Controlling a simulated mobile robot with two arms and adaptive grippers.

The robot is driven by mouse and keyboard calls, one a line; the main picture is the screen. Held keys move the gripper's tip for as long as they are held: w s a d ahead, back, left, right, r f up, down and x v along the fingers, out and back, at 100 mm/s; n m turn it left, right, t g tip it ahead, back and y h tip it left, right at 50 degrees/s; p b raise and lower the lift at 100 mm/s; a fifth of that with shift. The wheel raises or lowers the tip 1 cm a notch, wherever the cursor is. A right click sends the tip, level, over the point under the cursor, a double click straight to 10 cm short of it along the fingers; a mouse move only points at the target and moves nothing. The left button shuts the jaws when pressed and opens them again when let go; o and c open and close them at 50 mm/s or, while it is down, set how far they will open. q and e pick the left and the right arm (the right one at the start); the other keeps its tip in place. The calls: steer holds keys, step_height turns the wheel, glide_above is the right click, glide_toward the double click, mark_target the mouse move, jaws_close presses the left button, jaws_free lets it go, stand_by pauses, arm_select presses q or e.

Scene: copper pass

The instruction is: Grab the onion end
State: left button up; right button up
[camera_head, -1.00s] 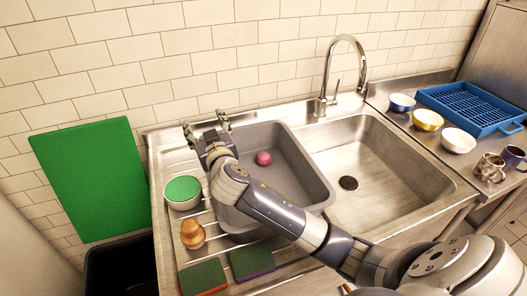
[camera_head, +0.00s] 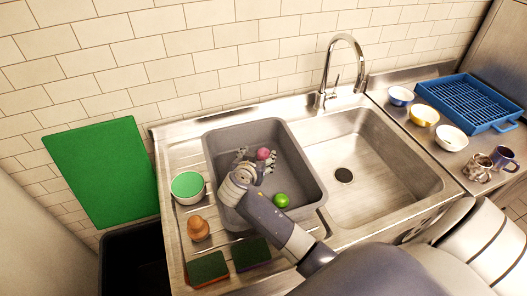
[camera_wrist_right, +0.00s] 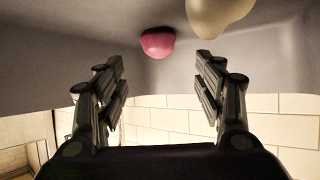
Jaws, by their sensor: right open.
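A pink rounded piece (camera_head: 263,154), which looks like the onion end, lies in the grey basin (camera_head: 310,162) set in the left sink. It also shows in the right wrist view (camera_wrist_right: 157,42), ahead of the gap between the fingers. My right gripper (camera_head: 256,161) is inside the basin, close beside the pink piece. Its jaws are open and nothing is between them in the wrist view (camera_wrist_right: 159,68). I cannot tell whether a finger touches the piece. My left gripper is not in view.
A green round thing (camera_head: 281,200) lies in the basin right of my arm. A pale beige rounded thing (camera_wrist_right: 218,14) is near the pink piece in the wrist view. The basin walls surround the gripper. The right sink bowl (camera_head: 375,150) is empty.

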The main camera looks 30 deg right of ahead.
mark_target(263, 153)
steer(key=shift+x, duration=1)
steer(key=shift+w+d+f+p, duration=0.25)
steer(key=shift+d+p, duration=0.2)
steer(key=shift+p, duration=0.2)
steer(key=shift+f+p+x, duration=0.15)
steer(key=shift+p+x, duration=0.15)
steer(key=shift+x, duration=0.65)
steer(key=shift+f+p+x, duration=0.15)
steer(key=shift+p+x, duration=0.1)
steer(key=shift+x, duration=0.7)
steer(key=shift+s+a, duration=0.1)
steer(key=shift+a, duration=0.05)
steer(key=c, duration=0.9)
